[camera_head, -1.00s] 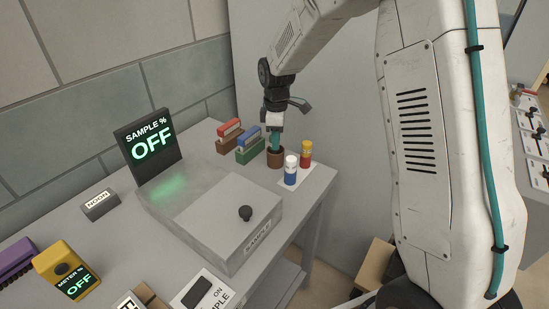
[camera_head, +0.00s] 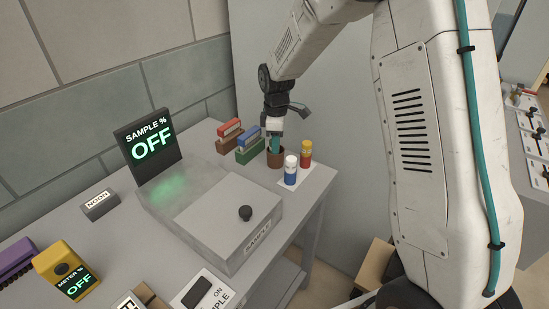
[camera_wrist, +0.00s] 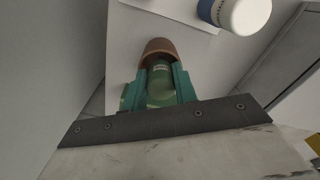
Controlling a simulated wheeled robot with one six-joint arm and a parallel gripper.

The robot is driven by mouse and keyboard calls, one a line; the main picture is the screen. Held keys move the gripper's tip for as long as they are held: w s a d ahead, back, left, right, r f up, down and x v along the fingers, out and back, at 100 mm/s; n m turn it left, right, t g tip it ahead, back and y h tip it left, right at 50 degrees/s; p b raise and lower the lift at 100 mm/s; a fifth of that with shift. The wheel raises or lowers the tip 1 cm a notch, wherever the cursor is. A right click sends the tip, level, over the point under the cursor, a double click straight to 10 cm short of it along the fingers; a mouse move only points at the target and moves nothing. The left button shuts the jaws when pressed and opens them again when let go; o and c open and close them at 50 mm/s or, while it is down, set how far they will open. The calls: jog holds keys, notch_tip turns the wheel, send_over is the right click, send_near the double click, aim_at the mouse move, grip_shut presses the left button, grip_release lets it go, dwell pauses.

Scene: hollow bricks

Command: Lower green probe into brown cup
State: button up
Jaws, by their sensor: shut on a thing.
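My gripper (camera_head: 275,145) points down over the brown cup (camera_head: 275,159) near the back right of the table. In the wrist view, its teal fingers (camera_wrist: 160,92) are shut on the green probe (camera_wrist: 160,82), one on each side. The brown cup shows in the wrist view (camera_wrist: 158,46) around the far end of the probe. The probe's lower end appears to be inside the cup's mouth; its tip is hidden. In the head view the fingers mostly hide the probe.
A white-and-blue bottle (camera_head: 290,171) and a red-and-yellow bottle (camera_head: 305,153) stand on a white card close right of the cup. Red-brown (camera_head: 229,136) and blue-green (camera_head: 249,145) blocks stand left of it. The grey sample box (camera_head: 215,215) lies in front.

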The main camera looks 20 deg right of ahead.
jog(key=o, duration=1)
jog(key=shift+o, duration=0.2)
notch_tip(320, 180, up, 8)
jog(key=shift+f, duration=0.1)
jog(key=shift+m, duration=0.4)
jog(key=s+d+r+m, duration=0.1)
jog(key=s+r+m, duration=0.2)
jog(key=s, duration=0.9)
jog(key=s+d+r+m+t, duration=0.1)
jog(key=s+r+m, duration=0.3)
jog(key=s, duration=0.9)
jog(key=s+d+r+m, duration=0.1)
jog(key=s+r+m, duration=0.3)
jog(key=s, duration=0.9)
jog(key=shift+m, duration=0.7)
